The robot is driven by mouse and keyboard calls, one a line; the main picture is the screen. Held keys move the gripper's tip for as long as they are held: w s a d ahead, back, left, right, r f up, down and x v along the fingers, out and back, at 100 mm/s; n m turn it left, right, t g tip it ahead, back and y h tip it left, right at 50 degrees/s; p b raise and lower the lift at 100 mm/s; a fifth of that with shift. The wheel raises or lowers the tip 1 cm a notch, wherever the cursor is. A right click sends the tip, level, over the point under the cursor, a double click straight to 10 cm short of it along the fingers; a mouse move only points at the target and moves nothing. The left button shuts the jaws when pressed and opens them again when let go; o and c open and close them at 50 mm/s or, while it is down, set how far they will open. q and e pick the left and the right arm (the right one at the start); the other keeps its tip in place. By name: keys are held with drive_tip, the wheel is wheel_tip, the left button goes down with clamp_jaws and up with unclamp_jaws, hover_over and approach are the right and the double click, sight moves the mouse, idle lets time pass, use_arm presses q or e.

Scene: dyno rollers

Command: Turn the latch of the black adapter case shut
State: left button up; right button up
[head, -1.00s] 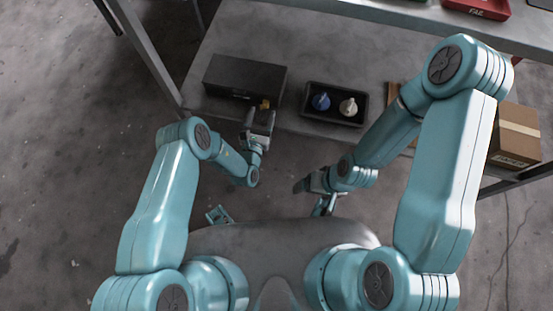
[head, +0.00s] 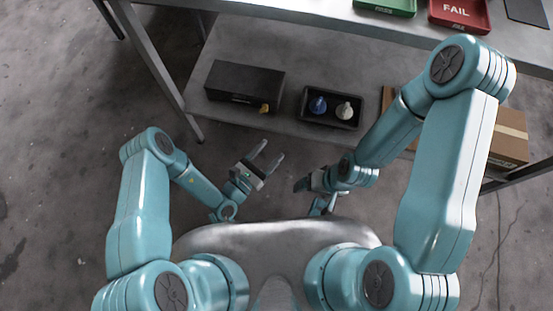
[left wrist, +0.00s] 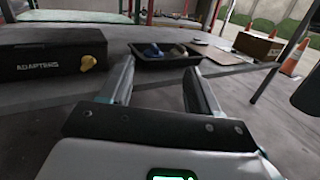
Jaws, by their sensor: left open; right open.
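The black adapter case (head: 243,80) stands closed on the lower shelf at the left. In the left wrist view the case (left wrist: 45,52) shows its white lettering. Its yellow latch (head: 264,108) is on the front face near the right end, and it also shows in the left wrist view (left wrist: 88,63). My left gripper (head: 269,157) is open and empty, in front of the shelf and apart from the latch. In the left wrist view its fingers (left wrist: 158,85) point toward the shelf, right of the latch. My right gripper (head: 312,188) is farther right, near my body, touching nothing I can see.
A black tray (head: 304,114) with a blue piece (head: 318,104) and a white piece (head: 345,111) sits right of the case. A cardboard box (head: 510,138) is at the right. Above are a green tray (head: 385,8) and a red FAIL tray (head: 460,14).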

use_arm(q)
drive_tip(key=s+r+m+g+h, duration=0.1)
drive_tip(key=s+r+m+g, duration=0.1)
drive_tip(key=s+m+g, duration=0.6)
drive_tip(key=s+d+r+m+g, duration=0.1)
drive_tip(key=s+r+m+g, duration=0.1)
drive_tip(key=s+m+g, duration=0.6)
drive_tip(key=shift+r+g+h, duration=0.3)
drive_tip(key=shift+g+h, duration=0.1)
drive_tip(key=shift+g, duration=0.3)
use_arm(e)
drive_tip(key=shift+s+d+r, duration=0.2)
drive_tip(key=shift+s+d, duration=0.2)
drive_tip(key=shift+s, duration=0.2)
